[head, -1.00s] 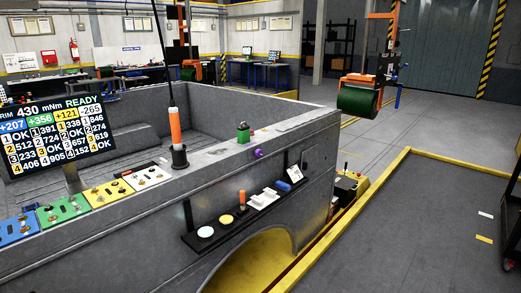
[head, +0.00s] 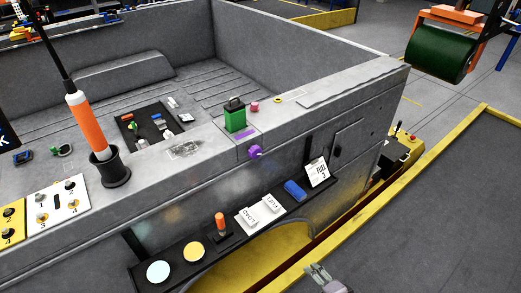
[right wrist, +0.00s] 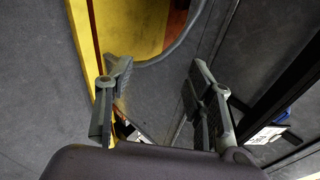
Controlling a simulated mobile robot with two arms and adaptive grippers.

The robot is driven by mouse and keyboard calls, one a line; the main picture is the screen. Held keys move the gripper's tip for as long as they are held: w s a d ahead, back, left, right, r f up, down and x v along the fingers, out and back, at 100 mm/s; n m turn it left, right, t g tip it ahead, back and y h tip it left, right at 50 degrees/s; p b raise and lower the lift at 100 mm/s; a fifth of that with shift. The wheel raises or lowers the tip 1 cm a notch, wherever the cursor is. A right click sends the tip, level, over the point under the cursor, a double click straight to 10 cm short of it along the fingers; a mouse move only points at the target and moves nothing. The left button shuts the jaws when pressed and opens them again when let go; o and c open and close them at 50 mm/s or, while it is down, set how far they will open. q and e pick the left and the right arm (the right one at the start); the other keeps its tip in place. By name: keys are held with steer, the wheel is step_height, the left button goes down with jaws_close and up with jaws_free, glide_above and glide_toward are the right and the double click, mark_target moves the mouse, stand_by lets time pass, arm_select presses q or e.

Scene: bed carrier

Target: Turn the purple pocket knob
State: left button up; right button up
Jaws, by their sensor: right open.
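The purple knob (head: 255,152) sticks out from the upper side wall of the grey truck bed (head: 345,95), just below its rim, in the head view. A purple strip lies on the rim above it. My right gripper (head: 320,275) shows at the bottom edge of the head view, below the knob and well apart from it. In the right wrist view my right gripper (right wrist: 158,80) has its two fingers spread, with nothing between them. The knob does not show in that view. My left gripper is not in view.
A shelf below the knob holds discs, an orange-handled tool (head: 220,222), white label blocks (head: 261,211), a blue block (head: 295,190) and a FUEL card (head: 317,172). A green block (head: 234,117) and an orange tool in a black cup (head: 112,170) stand on the rim.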

steer(key=w+a+r+m+t+y, duration=0.2)
steer(key=w+r, duration=0.1)
steer(key=r, duration=0.6)
steer(key=w+a+r+m+t+y, duration=0.1)
steer(key=w+a+r+m, duration=0.15)
steer(key=r, duration=0.75)
steer(key=m+t+y+p, duration=0.1)
steer(key=m+t+y, duration=0.1)
steer(key=m+y, duration=0.15)
glide_toward(258, 155)
steer(key=shift+n, duration=0.5)
steer(key=p+x, duration=0.3)
steer(key=x, duration=0.6)
steer(key=shift+r, duration=0.15)
steer(key=shift+c, duration=0.6)
steer(key=c, duration=1)
steer(key=shift+c, duration=0.2)
